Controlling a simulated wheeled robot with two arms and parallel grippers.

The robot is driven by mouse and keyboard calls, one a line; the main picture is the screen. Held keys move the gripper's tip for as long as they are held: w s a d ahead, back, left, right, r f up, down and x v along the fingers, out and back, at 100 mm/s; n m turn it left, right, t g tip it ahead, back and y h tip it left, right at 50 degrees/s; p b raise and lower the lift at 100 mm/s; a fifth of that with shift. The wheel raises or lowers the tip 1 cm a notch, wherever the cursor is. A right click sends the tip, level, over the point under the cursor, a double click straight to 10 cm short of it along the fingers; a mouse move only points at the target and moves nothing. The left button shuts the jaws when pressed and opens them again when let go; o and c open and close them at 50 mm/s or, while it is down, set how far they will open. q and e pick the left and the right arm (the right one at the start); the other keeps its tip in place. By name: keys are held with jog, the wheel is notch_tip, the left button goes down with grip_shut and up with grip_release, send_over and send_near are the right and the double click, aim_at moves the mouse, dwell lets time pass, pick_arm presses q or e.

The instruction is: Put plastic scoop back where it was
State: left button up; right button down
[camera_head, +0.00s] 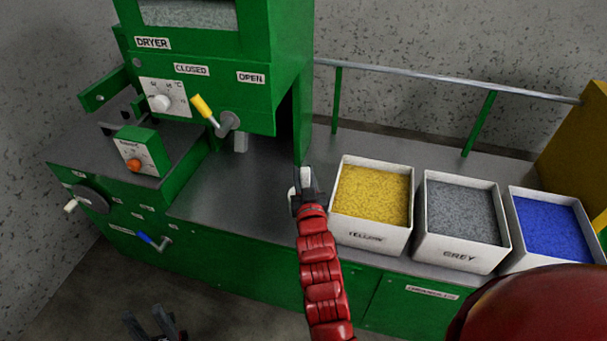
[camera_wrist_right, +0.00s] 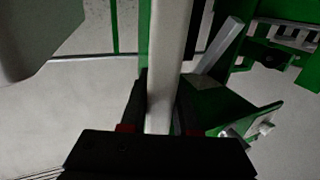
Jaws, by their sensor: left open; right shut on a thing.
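My right gripper (camera_head: 305,188) is at the end of the red arm, over the grey bench top, just left of the yellow bin. It is shut on a long pale bar (camera_wrist_right: 166,60), which runs up between the fingers in the right wrist view. The bar looks like the handle of the plastic scoop; the scoop's bowl cannot be made out. In the head view only a small white piece shows at the fingertips. My left gripper (camera_head: 150,323) is open and empty at the bottom left, low in front of the green machine.
Bins of yellow (camera_head: 372,193), grey (camera_head: 462,211) and blue (camera_head: 553,227) granules stand in a row on the bench. The green dryer (camera_head: 205,65) with a yellow-handled lever (camera_head: 205,110) stands at left. A metal rail (camera_head: 440,77) runs behind. The bench below the dryer is clear.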

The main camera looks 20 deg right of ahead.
jog(key=shift+f, duration=0.25)
jog(key=c, duration=0.7)
grip_release()
jog(key=shift+r, duration=0.1)
jog(key=shift+o, duration=0.2)
